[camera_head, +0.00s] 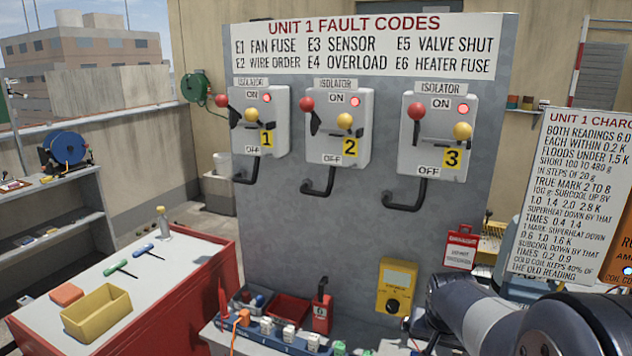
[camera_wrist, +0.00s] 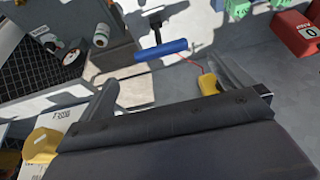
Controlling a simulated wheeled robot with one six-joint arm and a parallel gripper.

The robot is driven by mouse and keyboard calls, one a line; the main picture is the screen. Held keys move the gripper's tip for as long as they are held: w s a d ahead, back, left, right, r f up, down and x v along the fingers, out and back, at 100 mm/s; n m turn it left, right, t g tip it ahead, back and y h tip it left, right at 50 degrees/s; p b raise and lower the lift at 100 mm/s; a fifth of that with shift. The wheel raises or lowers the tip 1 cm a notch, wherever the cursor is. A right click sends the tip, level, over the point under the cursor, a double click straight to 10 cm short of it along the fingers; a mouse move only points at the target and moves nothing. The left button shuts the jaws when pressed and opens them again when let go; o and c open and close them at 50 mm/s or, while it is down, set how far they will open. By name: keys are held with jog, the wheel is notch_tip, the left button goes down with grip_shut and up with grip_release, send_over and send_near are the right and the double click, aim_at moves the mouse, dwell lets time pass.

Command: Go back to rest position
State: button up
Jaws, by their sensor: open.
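My gripper (camera_wrist: 170,82) shows in the wrist view with its two fingers spread wide apart and nothing held between them. It hangs over a grey surface, tilted. In the head view my arm enters at the lower right in front of the panel, and the gripper itself is not to be made out there. Beyond the fingers in the wrist view lies a tool with a blue handle (camera_wrist: 160,50) and a black head. A yellow object (camera_wrist: 208,84) with a thin red lead lies close beside the right finger; I cannot tell whether they touch.
A grey panel (camera_head: 310,215) carries three isolators (camera_head: 258,120) with red lamps lit. A yellow meter (camera_head: 396,287) and red padlock (camera_head: 321,312) stand below. A red bench (camera_head: 195,310) with a yellow tray (camera_head: 97,313) is left. A charge board (camera_head: 565,200) stands right, near my arm.

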jog(key=x, duration=0.8)
jog(key=shift+f, duration=0.25)
notch_tip(320, 180, up, 3)
jog(key=p, duration=0.2)
jog(key=shift+w+f+p, duration=0.1)
jog(key=shift+f+p, duration=0.15)
jog(key=shift+p, duration=0.05)
jog(key=shift+r+p, duration=0.35)
jog(key=shift+p, duration=0.1)
notch_tip(320, 180, up, 5)
jog(key=p, duration=0.3)
jog(key=shift+r, duration=0.15)
jog(key=shift+a, duration=0.15)
